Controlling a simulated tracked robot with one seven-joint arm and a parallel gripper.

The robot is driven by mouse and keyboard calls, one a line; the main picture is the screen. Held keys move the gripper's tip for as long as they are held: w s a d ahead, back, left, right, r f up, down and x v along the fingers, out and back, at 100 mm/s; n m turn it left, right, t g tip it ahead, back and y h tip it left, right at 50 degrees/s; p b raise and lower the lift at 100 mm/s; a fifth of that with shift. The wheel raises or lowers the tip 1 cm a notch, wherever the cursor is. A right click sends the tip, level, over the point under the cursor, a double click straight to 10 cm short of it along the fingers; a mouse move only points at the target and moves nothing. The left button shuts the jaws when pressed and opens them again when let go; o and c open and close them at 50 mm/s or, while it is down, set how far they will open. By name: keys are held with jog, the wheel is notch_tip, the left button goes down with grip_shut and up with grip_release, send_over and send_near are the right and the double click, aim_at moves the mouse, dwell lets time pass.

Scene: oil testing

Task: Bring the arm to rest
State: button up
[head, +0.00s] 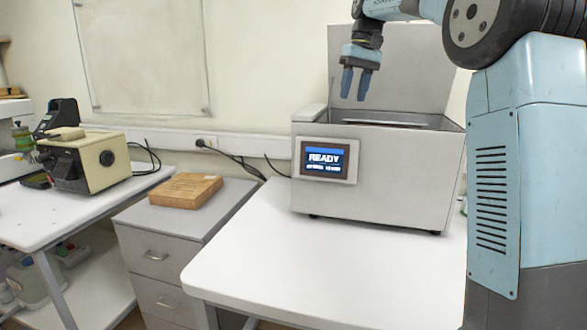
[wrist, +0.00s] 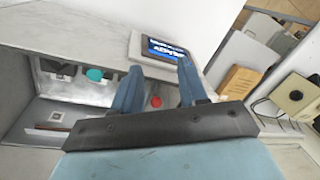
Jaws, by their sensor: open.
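My gripper (head: 356,84) is open and empty, with its blue fingers pointing down above the open top of a grey box-shaped testing machine (head: 385,185). The machine's lid (head: 405,65) stands raised behind the opening. Its front screen (head: 325,162) reads READY. In the wrist view my gripper's two fingers (wrist: 158,92) are spread apart. The machine's interior shows below them, with a teal round part (wrist: 94,74) and a red round part (wrist: 155,101). The screen also shows in the wrist view (wrist: 167,50).
The machine stands on a white table (head: 270,255) with clear room at its front. To the left, a wooden block (head: 186,190) lies on a grey drawer cabinet (head: 160,245). A cream instrument (head: 88,160) sits on another white table further left. Cables run along the wall.

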jog(key=s+d+f+m+t, duration=0.1)
jog(key=s+f, duration=0.5)
jog(key=s, duration=0.6)
jog(key=s+d+f+m+t+h, duration=0.1)
jog(key=s+d+f+t, duration=0.2)
jog(key=s, duration=0.9)
jog(key=s+d+f+m+t, duration=0.1)
jog(key=s+d+f, duration=0.2)
jog(key=s+f, duration=0.6)
jog(key=s, duration=0.3)
jog(key=shift+s+d+f+t+h, duration=0.25)
jog(key=shift+s+d+t+h, duration=0.05)
jog(key=shift+s+t+h, duration=0.1)
jog(key=shift+c, duration=0.2)
